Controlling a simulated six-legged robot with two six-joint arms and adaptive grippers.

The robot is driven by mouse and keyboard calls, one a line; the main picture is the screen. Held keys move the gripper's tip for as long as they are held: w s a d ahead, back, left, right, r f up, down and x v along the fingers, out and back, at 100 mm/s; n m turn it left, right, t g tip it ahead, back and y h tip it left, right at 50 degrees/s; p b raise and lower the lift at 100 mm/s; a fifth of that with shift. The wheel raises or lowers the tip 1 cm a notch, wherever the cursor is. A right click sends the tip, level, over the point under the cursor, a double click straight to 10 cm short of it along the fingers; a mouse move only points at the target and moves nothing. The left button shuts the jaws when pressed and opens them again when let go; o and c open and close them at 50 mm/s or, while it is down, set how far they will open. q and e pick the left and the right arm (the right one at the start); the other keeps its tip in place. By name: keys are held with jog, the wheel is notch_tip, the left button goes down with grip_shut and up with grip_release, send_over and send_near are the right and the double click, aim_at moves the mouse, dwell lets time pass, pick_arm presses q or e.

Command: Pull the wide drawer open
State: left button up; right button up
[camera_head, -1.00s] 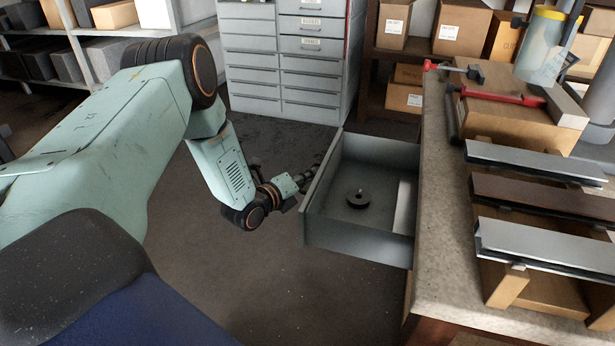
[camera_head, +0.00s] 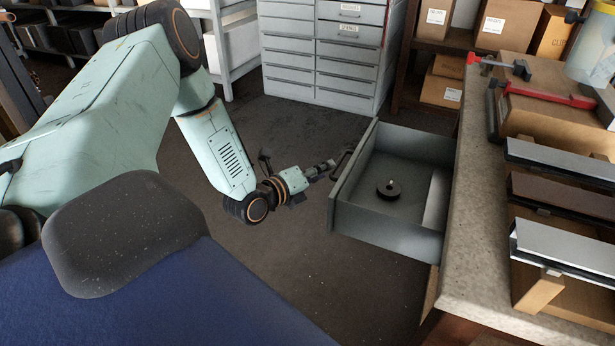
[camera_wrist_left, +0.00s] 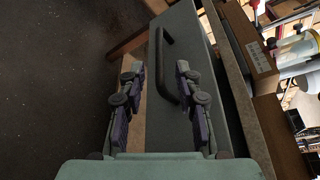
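The wide grey drawer (camera_head: 400,238) stands pulled out from under the worktop at the right, its inside showing. Its dark bar handle (camera_head: 341,164) is on the front panel, and the handle also shows in the left wrist view (camera_wrist_left: 161,68). My left gripper (camera_head: 328,166) is at the drawer front, by the handle. In the left wrist view its two fingers (camera_wrist_left: 160,92) are spread wide, with the handle between and just ahead of them; neither finger is seen touching it. My right gripper is not in view.
A dark round part (camera_head: 388,190) lies in the drawer. The worktop (camera_head: 475,210) carries long profiles (camera_head: 560,195) on wooden supports and a red clamp (camera_head: 550,97). A grey drawer cabinet (camera_head: 320,65) stands behind. The floor left of the drawer is clear.

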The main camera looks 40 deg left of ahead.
pick_arm(q)
jog(key=shift+v, duration=2.5)
